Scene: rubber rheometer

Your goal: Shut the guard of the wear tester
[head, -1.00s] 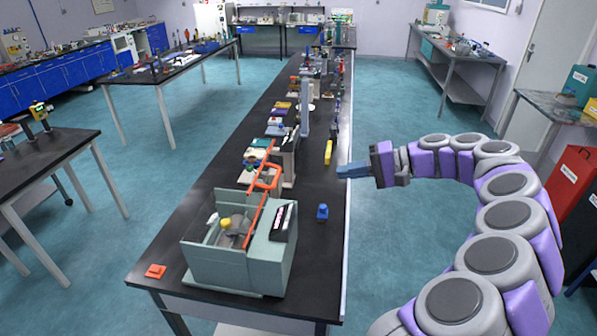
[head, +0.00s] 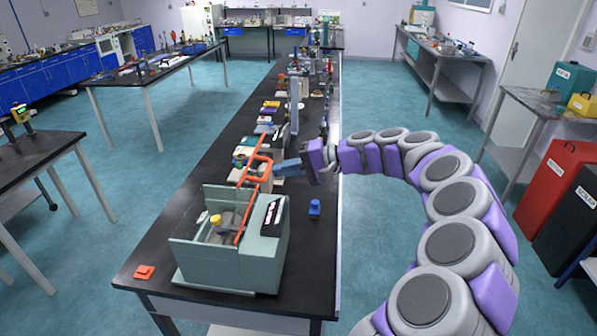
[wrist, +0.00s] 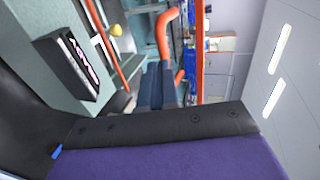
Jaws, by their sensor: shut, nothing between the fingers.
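The wear tester (head: 230,249) is a grey-green box on the near end of the long black bench. Its guard (head: 247,208) is a clear panel with an orange frame and an orange handle (head: 258,165), standing raised above the open box. A yellow knob (head: 216,220) shows inside. My gripper (head: 282,168), with blue fingers, is shut and empty, just right of the handle in the head view. In the wrist view the blue fingers (wrist: 158,88) point at the orange handle (wrist: 165,30); I cannot tell whether they touch it.
A small blue piece (head: 315,208) stands on the bench right of the tester, and an orange block (head: 145,272) lies at its front left. Several instruments line the bench behind. The aisle (head: 370,220) right of the bench is open floor.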

